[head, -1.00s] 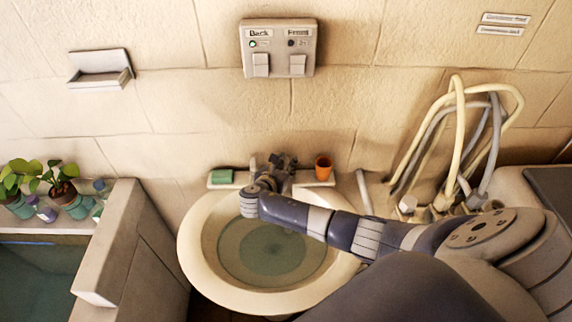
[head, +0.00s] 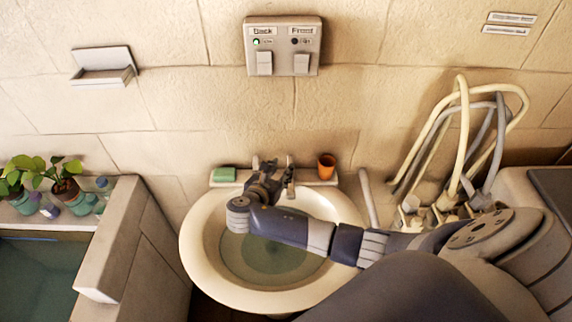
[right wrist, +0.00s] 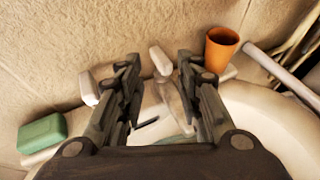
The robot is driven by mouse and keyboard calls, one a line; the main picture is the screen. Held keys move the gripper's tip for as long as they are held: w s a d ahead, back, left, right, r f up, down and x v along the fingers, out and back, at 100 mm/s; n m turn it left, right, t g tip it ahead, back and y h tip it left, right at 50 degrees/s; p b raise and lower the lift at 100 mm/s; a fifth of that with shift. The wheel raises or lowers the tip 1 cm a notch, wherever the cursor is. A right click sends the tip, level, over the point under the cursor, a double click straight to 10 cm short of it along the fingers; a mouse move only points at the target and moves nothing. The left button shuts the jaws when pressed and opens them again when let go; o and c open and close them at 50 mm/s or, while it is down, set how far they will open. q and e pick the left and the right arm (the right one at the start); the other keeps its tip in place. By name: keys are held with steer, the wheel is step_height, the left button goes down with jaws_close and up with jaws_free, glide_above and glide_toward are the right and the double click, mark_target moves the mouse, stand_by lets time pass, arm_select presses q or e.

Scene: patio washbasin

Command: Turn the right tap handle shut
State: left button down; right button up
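The right tap handle (right wrist: 160,60) is a pale lever at the back of the basin. In the right wrist view it shows in the gap between my fingertips, beyond them. The left tap handle (right wrist: 88,88) is outside my left-hand finger. A grey spout (right wrist: 176,102) lies between the handles, partly hidden by the fingers. My right gripper (right wrist: 158,66) is open and empty; in the head view it (head: 266,168) is over the basin's back rim. My left gripper is not in view.
The round basin (head: 196,262) holds water. Green soap (head: 223,174) and an orange cup (head: 327,166) stand on the ledge either side of the taps. Hoses (head: 462,130) hang at right. A wall switch box (head: 284,46) is above. Potted plants (head: 66,188) stand at left.

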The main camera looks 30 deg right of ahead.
steer(key=shift+v, duration=2.35)
steer(key=shift+a, duration=0.1)
